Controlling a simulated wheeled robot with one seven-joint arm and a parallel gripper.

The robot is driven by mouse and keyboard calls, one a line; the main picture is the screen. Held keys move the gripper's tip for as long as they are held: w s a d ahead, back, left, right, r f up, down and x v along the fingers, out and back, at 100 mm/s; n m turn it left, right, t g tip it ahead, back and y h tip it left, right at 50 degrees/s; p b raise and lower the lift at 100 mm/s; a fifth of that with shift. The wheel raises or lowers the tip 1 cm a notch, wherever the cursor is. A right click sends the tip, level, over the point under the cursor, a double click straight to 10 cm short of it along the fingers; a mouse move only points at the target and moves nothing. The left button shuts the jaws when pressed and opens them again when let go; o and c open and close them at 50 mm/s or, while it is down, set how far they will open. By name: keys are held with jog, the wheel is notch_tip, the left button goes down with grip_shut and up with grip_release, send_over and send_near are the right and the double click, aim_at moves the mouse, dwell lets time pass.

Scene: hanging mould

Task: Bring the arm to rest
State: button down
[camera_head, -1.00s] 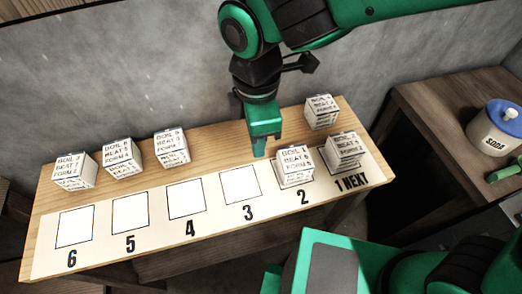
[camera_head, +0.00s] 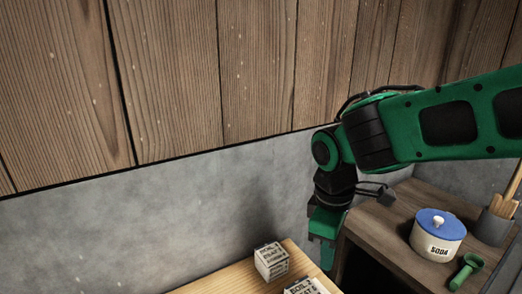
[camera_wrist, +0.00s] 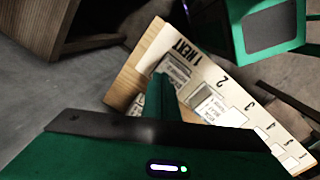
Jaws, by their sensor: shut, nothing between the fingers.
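My gripper (camera_head: 325,252) hangs pointing down in the head view, right of the wooden table's end and above the gap before the darker side bench. It is shut and empty. In the wrist view my gripper's green body fills the bottom, with its fingers (camera_wrist: 160,97) in front of the table's strip. A white printed block (camera_head: 271,262) stands on the table, left of my gripper, apart from it. A second printed block (camera_head: 306,287) is cut by the bottom edge. The wrist view shows blocks near the mark 1 NEXT (camera_wrist: 174,68) and near 2 (camera_wrist: 212,104).
The light wooden table (camera_head: 222,284) shows only its back right end in the head view. On the dark bench (camera_head: 385,222) stand a blue-lidded SODA pot (camera_head: 438,237), a green scoop (camera_head: 466,272) and a grey holder (camera_head: 491,226). A grey wall with wooden boards above stands behind.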

jog(key=s+d+m, duration=0.2)
jog(key=d+m, duration=0.3)
jog(key=d, duration=0.4)
jog(key=s+d+m, duration=0.2)
jog(key=d+m, duration=0.3)
jog(key=d, duration=0.4)
jog(key=s+d+m+y, duration=0.1)
jog(key=s+d+m, duration=0.7)
jog(key=s+d, duration=0.1)
jog(key=shift+s+f, duration=0.4)
jog(key=shift+f, duration=0.05)
jog(key=shift+a, duration=0.15)
